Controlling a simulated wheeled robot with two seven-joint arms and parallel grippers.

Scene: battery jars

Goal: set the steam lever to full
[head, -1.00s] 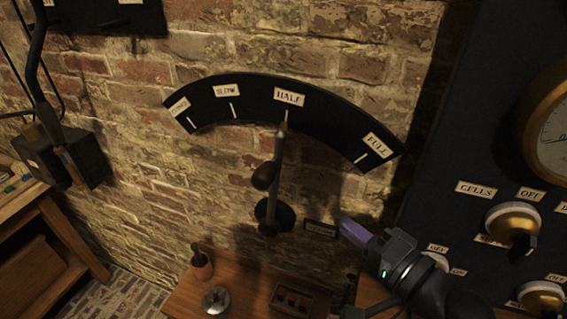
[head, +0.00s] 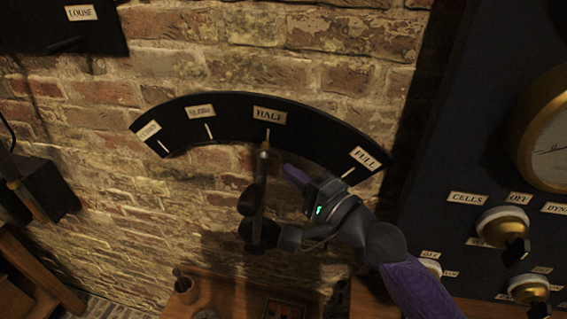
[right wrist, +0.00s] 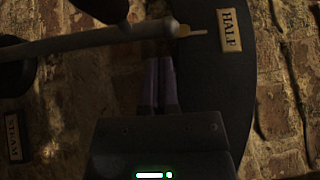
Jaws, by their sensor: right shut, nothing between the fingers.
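The steam lever (head: 262,190) is a thin metal rod with a dark knob, mounted on the brick wall. It stands nearly upright, with its tip at the HALF mark of the black curved scale (head: 318,138). The FULL label (head: 365,158) is at the scale's right end. My right gripper (head: 286,169), with purple fingers, is shut and empty just right of the lever's upper part. In the right wrist view the shut fingers (right wrist: 158,62) sit close beside the lever rod (right wrist: 90,40); I cannot tell if they touch. The HALF label (right wrist: 230,30) shows there too. My left gripper is out of view.
A dark panel (head: 440,130) with a brass gauge (head: 530,130) and knobs stands at the right. A wooden bench (head: 235,292) with small items is below. A dark wall box (head: 50,185) is at the left. The wall between the lever and FULL is clear apart from my arm.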

